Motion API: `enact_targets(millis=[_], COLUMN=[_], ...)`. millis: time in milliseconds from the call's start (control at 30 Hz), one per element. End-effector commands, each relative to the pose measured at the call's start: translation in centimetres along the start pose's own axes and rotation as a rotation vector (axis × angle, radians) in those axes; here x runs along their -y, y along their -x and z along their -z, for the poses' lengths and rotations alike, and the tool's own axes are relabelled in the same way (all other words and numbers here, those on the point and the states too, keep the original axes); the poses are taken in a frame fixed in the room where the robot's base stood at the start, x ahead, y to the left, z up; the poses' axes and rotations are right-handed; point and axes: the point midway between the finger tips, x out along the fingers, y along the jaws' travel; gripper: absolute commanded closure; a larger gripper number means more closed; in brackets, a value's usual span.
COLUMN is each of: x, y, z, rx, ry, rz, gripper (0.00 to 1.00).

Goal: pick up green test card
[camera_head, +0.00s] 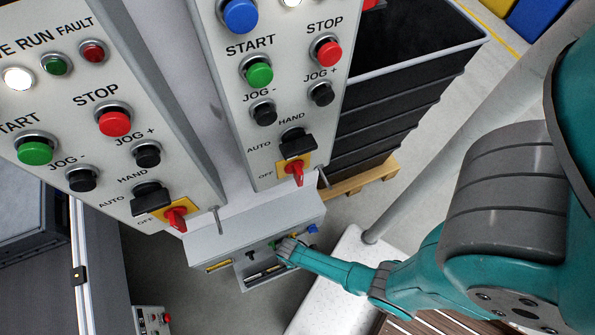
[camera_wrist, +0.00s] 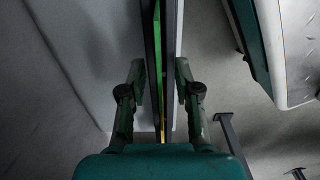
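The green test card shows edge-on in the wrist view as a thin green strip (camera_wrist: 158,45) between the two dark finger pads. In the head view my gripper (camera_head: 287,249) is at the small grey open-front box (camera_head: 215,246) below the control panels. The card is too small and too covered by my gripper to make out clearly there.
Two control panels (camera_head: 205,185) with buttons and red switches stand just above the box. A black crate (camera_head: 390,110) sits on a wooden pallet behind. A grey post (camera_head: 440,170) and a white speckled plate (camera_head: 335,295) lie to the right. Blue and dark items sit in the box.

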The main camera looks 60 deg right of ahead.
Motion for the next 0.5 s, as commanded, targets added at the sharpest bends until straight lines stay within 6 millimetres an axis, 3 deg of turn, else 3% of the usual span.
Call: enact_targets(millis=[167, 300, 333, 500], x=[0.04, 0.04, 0.04, 0.05], y=[-0.02, -0.01, -0.01, -0.01], z=[-0.03, -0.03, -0.03, -0.04], rx=[0.000, 0.000, 0.001, 0.001], ry=[0.000, 0.000, 0.000, 0.000], rz=[0.001, 0.001, 0.001, 0.001], gripper=[0.68, 0.98, 1.00, 1.00])
